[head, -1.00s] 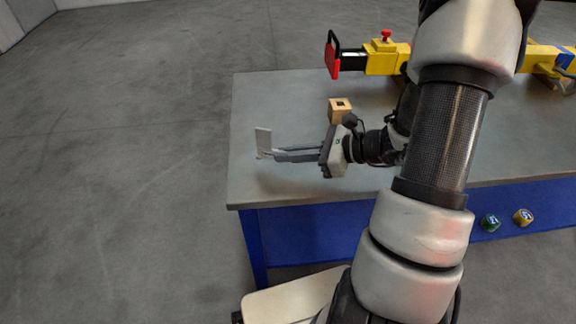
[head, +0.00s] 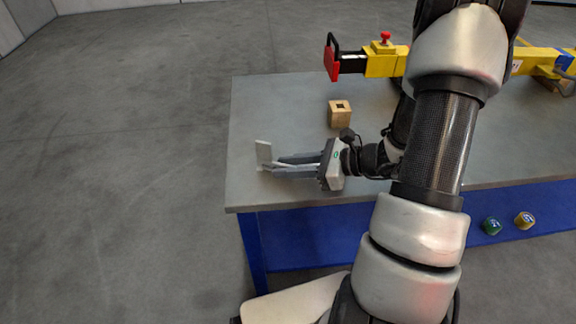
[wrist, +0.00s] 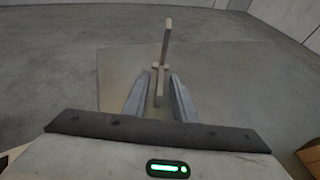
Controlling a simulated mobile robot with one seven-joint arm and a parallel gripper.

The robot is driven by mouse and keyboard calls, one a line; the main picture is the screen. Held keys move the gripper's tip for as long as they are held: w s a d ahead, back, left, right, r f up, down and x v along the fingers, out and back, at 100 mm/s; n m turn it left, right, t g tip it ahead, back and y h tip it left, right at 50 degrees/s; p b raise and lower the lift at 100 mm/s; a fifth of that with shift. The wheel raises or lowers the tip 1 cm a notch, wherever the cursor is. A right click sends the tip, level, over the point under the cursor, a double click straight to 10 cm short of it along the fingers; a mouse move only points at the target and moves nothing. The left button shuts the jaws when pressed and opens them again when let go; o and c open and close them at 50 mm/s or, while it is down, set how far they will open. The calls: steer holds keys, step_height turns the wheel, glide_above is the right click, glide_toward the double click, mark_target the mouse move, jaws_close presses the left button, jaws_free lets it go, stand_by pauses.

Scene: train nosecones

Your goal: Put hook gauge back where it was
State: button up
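The hook gauge is a pale grey piece with an upright plate (head: 263,153) and a thin bar running back between my fingers. It is at the left end of the grey table (head: 245,110) and appears to stand on it. My gripper (head: 280,166) points left, low over the table. Its fingers are spread on either side of the gauge's bar. In the wrist view the gauge (wrist: 166,45) rises upright beyond the fingertips of my gripper (wrist: 155,82), with a gap visible beside the bar.
A yellow device with a red end plate (head: 385,62) lies along the table's back. The table's left edge is close to the gauge.

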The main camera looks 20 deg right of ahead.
steer(key=shift+r, duration=0.3)
steer(key=p+v, duration=0.2)
steer(key=v, duration=1)
steer(key=shift+f+p, duration=0.15)
steer(key=shift+p, duration=0.2)
